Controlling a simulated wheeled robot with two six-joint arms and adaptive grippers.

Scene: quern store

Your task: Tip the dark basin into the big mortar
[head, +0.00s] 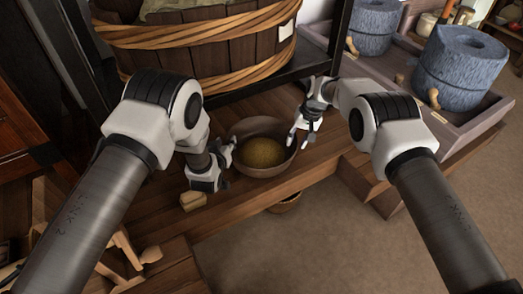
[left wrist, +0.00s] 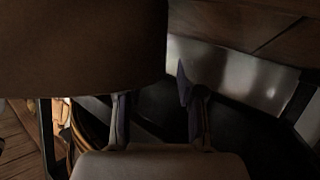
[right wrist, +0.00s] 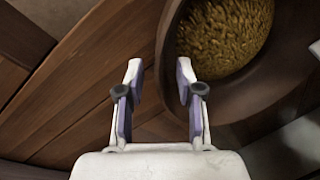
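The dark basin (head: 245,128) stands on the wooden bench with golden grain (head: 262,152) in it. In the right wrist view, the basin (right wrist: 168,55) and grain (right wrist: 225,40) fill the upper right. My left gripper (head: 228,150) is at the basin's left side; in its wrist view the fingers (left wrist: 158,105) are apart, below a large brown surface, likely the basin's outside. Whether they touch it is unclear. My right gripper (head: 300,138) is at the basin's right rim; its fingers (right wrist: 160,80) are apart, with the rim close by. I cannot pick out the big mortar.
A large hooped wooden tub (head: 195,60) stands behind the basin. Blue-grey stone querns (head: 462,68) sit in a wooden trough (head: 452,128) at the right. A small basket (head: 287,204) is below the bench edge. A small wooden block (head: 192,201) lies near my left gripper. The floor in front is clear.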

